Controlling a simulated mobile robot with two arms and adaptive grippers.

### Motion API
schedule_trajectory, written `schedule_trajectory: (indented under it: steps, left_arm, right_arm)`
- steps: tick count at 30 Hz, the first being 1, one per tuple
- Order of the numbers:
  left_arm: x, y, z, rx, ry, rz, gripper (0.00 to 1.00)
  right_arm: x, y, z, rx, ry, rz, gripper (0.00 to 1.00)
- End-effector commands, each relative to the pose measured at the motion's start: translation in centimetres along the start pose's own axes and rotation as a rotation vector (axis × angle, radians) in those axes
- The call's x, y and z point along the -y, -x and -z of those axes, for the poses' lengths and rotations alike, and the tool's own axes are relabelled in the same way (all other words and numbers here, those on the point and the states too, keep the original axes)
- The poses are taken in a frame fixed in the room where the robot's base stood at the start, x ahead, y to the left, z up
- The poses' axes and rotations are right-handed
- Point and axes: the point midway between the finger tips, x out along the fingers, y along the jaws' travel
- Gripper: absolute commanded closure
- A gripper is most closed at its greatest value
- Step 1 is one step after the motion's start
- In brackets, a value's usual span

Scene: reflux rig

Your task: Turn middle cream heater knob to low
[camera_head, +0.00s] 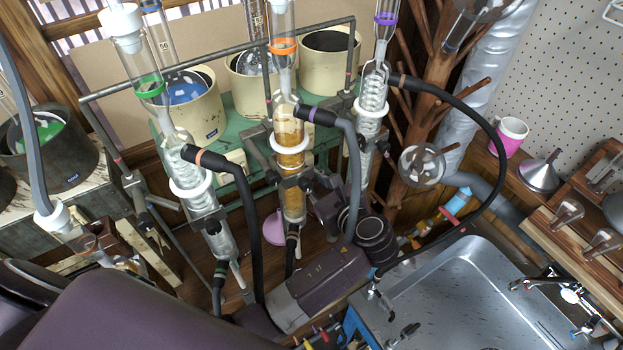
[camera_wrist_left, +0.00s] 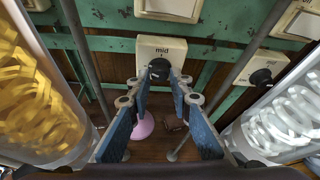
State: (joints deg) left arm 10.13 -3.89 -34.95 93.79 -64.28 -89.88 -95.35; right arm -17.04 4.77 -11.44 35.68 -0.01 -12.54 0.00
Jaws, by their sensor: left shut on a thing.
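In the left wrist view, the middle cream control box (camera_wrist_left: 165,48) sits on the green frame with the word "mid" above its black knob (camera_wrist_left: 159,66). My left gripper (camera_wrist_left: 161,77), with blue-padded fingers, reaches up to this knob. Its fingertips are closed around the knob's two sides. The knob's pointer is mostly hidden, so its exact setting cannot be told. In the head view, the middle cream heater pot (camera_head: 248,75) stands behind the glass columns. There the gripped knob and my left fingertips are hidden. My right gripper is not in view.
Glass columns flank the gripper: one with amber coils (camera_wrist_left: 30,90) on the left, one with clear coils (camera_wrist_left: 285,120) on the right. Another cream box with a black knob (camera_wrist_left: 261,77) is to the right. Black hoses (camera_head: 247,230) and a metal sink (camera_head: 470,290) are nearby.

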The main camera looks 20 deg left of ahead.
Motion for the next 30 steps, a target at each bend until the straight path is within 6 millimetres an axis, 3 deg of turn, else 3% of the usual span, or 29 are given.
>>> schedule_trajectory:
  steps: [9, 18, 19, 23, 30]
  left_arm:
    - [-0.28, -0.11, 0.0, 0.001, 0.192, 0.079, 1.0]
    - [-0.22, -0.12, -0.06, 0.002, 0.204, 0.084, 1.0]
    - [-0.22, -0.12, -0.06, 0.002, 0.204, 0.084, 0.79]
    - [-0.21, -0.1, -0.05, 0.002, 0.203, 0.084, 0.64]
    - [-0.2, -0.07, -0.02, 0.001, 0.203, 0.084, 0.64]
  right_arm:
    - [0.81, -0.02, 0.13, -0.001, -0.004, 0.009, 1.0]
    - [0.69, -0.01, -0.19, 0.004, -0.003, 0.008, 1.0]
    - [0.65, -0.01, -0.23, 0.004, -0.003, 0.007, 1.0]
    - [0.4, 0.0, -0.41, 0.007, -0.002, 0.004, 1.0]
    - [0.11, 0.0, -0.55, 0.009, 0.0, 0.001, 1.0]
